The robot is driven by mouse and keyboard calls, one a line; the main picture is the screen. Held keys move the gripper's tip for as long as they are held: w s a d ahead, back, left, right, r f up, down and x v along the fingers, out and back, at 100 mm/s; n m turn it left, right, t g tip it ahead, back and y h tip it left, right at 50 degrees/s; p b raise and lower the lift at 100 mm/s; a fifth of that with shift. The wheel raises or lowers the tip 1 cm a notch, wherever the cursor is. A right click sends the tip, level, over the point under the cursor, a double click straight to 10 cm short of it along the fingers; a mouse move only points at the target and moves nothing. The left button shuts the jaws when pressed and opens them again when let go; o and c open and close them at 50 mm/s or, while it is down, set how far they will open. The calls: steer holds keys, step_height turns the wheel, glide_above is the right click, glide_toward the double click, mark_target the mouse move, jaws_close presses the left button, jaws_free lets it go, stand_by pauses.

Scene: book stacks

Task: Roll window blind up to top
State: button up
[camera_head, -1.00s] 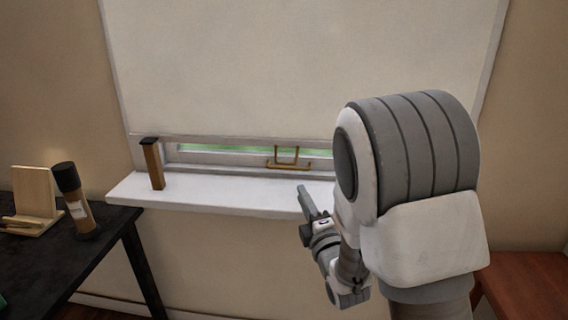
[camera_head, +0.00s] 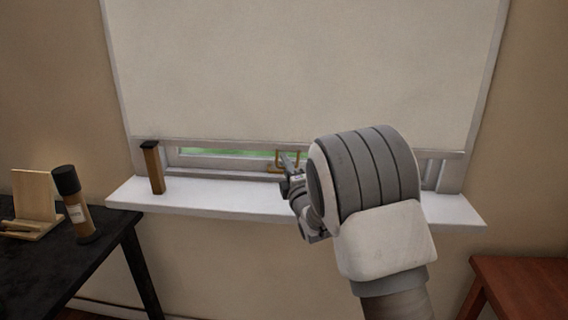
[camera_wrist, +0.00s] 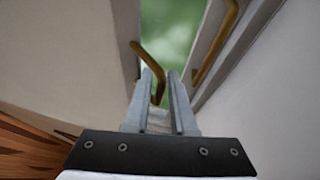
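The pale window blind (camera_head: 300,70) hangs down over most of the window, its bottom edge (camera_head: 220,142) a little above the sill. A brass U-shaped pull (camera_head: 278,156) hangs at that bottom edge. My gripper (camera_head: 288,162) is at the pull and partly covers it. In the wrist view the brass pull (camera_wrist: 150,55) runs down between the two fingertips of my gripper (camera_wrist: 162,80). The fingers stand slightly apart, with a narrow gap beside the pull, so they look open around it. The blind fabric (camera_wrist: 60,60) fills the left of the wrist view.
A brass bar (camera_wrist: 217,45) on the window frame lies close to the right finger. The white sill (camera_head: 220,197) runs below, with a brown upright object (camera_head: 153,170) at its left. A black table (camera_head: 60,260) stands left, a reddish table (camera_head: 520,290) right.

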steer(key=shift+x, duration=0.8)
jaws_close()
stand_by(1.0)
